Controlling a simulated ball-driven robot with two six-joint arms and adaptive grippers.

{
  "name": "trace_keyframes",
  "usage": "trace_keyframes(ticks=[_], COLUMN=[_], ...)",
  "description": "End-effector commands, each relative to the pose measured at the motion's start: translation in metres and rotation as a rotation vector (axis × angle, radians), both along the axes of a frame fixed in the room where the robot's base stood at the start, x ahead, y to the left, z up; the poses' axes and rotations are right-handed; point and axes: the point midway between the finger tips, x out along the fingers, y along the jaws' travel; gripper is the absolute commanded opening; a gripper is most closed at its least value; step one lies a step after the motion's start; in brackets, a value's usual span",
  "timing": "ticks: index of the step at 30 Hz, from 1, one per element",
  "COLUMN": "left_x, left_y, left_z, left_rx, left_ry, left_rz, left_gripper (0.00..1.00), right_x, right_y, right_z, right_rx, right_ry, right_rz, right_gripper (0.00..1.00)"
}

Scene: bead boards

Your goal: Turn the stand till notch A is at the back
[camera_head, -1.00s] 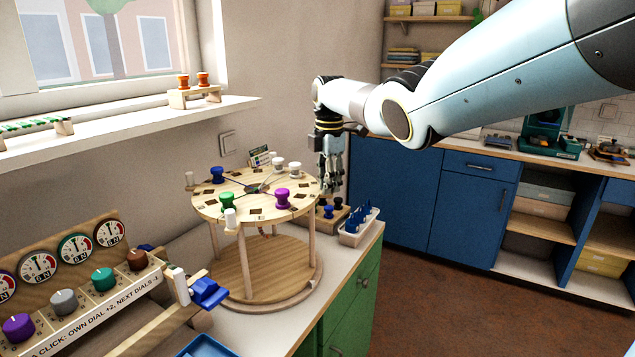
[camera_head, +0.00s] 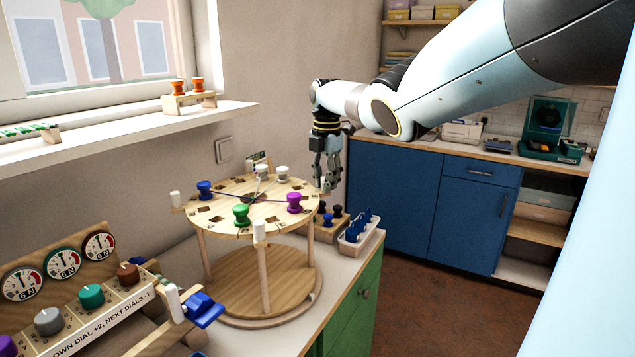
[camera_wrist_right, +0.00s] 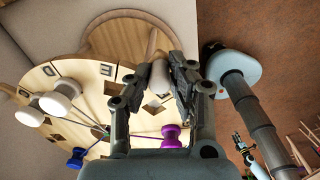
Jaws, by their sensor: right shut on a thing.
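The stand is a round wooden top (camera_head: 222,215) on legs over a round wooden base (camera_head: 262,283). A blue spool (camera_head: 204,190), a green spool (camera_head: 241,214), a purple spool (camera_head: 293,202) and two white ones (camera_head: 282,173) stand on it. Pale upright pegs (camera_head: 260,231) rise at its rim. My right gripper (camera_head: 329,187) is at the rim's right side. In the right wrist view its fingers are closed around a pale peg (camera_wrist_right: 157,78). Dark notches and letters mark the top, but I cannot make out notch A. My left gripper is not in view.
A dial panel (camera_head: 100,310) and a blue clamp-like part (camera_head: 203,309) are close at the front left. A small rack (camera_head: 330,222) and a white bin of blue pieces (camera_head: 358,232) stand right of the stand. The wall and window sill (camera_head: 120,130) are behind.

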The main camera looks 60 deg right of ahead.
Motion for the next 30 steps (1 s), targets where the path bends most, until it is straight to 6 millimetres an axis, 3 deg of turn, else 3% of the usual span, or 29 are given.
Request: trace_keyframes(ticks=[14, 15, 20, 30], left_x=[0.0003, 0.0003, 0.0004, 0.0], left_y=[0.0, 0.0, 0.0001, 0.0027], left_z=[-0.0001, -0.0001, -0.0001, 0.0], left_rx=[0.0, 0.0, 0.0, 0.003], left_ry=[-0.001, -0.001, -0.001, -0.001], left_rz=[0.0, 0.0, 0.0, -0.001], left_gripper=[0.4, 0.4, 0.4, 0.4], right_x=[-0.0015, -0.0015, -0.0016, -0.0017], right_y=[-0.0007, -0.0007, -0.001, -0.0019], right_z=[-0.0008, -0.0008, -0.0006, 0.0031], right_rx=[0.003, 0.003, 0.002, 0.0], right_ry=[0.001, 0.001, 0.001, 0.0], right_rz=[0.007, 0.007, 0.006, 0.006], right_gripper=[0.0, 0.2, 0.41, 0.44])
